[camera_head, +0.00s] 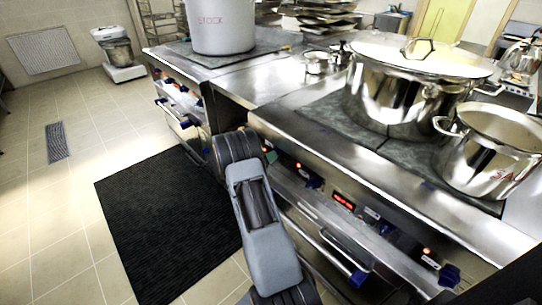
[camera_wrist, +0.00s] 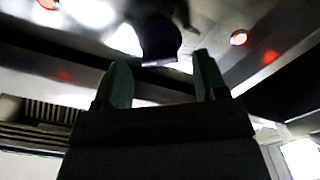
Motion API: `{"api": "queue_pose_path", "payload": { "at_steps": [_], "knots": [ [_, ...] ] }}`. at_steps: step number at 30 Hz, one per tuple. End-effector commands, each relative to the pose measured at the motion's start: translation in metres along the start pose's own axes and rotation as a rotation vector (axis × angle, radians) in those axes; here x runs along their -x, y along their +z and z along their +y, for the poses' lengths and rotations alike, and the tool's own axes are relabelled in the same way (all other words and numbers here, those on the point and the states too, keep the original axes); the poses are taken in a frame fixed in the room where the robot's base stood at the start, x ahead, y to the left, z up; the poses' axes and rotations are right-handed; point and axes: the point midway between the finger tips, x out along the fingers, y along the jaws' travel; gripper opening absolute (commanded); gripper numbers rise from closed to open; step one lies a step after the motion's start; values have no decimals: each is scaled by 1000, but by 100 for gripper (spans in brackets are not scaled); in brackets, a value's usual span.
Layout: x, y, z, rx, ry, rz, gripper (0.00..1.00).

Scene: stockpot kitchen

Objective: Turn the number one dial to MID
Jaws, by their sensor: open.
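In the wrist view, a dark dial (camera_wrist: 160,38) sticks out from the steel front panel. My gripper (camera_wrist: 157,75) is open, with its two green fingers pointing at the panel. The dial lies just beyond and between the fingertips; I cannot tell whether they touch it. In the head view, my arm hides most of the gripper at the panel. Number labels and the MID mark are not readable.
Red lamps (camera_wrist: 238,38) glow on the panel. A red display (camera_head: 343,201) sits between dials, above an oven handle (camera_head: 345,258). A large lidded pot (camera_head: 400,95) and a smaller pot (camera_head: 490,160) stand on the cooktop. A black mat (camera_head: 165,225) lies on open floor.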

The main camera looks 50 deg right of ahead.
Motion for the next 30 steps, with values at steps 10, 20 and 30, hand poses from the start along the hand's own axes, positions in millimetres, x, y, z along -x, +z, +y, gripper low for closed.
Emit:
{"api": "queue_pose_path", "payload": {
  "at_steps": [10, 20, 30],
  "knots": [
    [-27, 0, -1, 0, -1, 1, 66],
    [-29, -1, -1, 0, -2, 2, 66],
    [-29, -1, -1, 0, -3, 2, 33]
  ]
}}
